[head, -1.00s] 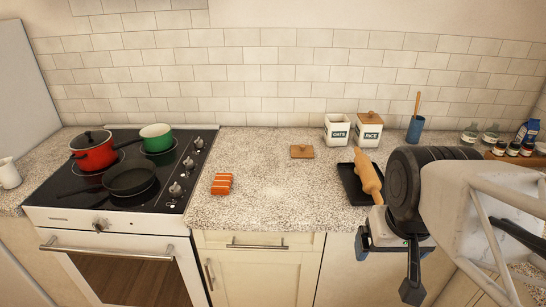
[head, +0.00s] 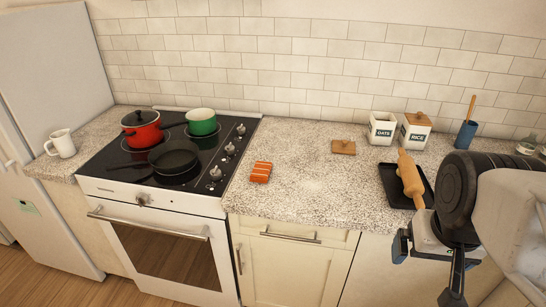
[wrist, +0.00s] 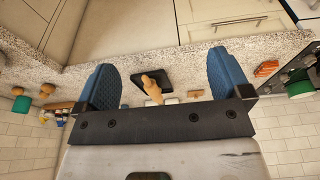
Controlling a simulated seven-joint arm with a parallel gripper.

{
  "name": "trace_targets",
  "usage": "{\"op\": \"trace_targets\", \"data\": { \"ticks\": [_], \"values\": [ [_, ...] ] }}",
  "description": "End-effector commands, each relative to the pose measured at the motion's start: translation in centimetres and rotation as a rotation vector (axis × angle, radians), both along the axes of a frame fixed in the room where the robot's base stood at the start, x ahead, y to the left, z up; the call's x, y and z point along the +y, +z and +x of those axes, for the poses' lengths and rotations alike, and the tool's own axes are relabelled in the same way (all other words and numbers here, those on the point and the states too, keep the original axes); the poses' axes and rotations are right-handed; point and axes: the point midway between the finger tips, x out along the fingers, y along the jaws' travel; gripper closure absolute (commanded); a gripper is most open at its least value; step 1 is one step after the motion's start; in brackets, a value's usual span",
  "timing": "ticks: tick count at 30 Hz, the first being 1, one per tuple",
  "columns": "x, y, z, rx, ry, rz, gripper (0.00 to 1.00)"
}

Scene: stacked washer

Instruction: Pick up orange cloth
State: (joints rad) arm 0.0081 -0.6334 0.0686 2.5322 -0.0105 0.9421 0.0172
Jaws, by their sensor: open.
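The orange cloth (head: 261,172) is a small folded or rolled bundle with pale stripes. It lies on the speckled countertop just right of the stove. In the wrist view the cloth (wrist: 266,68) is at the right, outside the right finger. My gripper (wrist: 161,60) is open, with two blue fingers apart and nothing held between them. In the head view my gripper (head: 435,255) is at the lower right, in front of the counter and well to the right of the cloth.
The black stove (head: 170,160) holds a red pot (head: 141,131), a green pot (head: 202,124) and a dark pan (head: 174,160). A black tray (head: 391,183) with a rolling pin (head: 409,178) lies near my gripper. Counter around the cloth is clear.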

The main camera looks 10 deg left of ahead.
Motion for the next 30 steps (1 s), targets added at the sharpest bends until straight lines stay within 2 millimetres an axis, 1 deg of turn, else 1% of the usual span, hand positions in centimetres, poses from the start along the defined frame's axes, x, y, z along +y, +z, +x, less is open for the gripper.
{"op": "trace_targets", "data": {
  "ticks": [5,8,11,14,20,26,30],
  "values": [
    [0.0,0.0,0.1,0.0,0.0,0.0,0.04],
    [0.1,0.2,0.5,0.002,0.001,0.001,0.04],
    [0.4,0.4,1.3,0.006,0.003,0.003,0.04],
    [0.9,0.8,2.7,0.014,0.003,0.006,0.04],
    [2.5,1.8,6.9,0.034,0.007,0.013,0.04],
    [4.8,2.3,11.8,0.057,0.012,0.021,0.04],
    [6.7,2.4,15.2,0.074,0.013,0.025,0.04]
  ]
}}
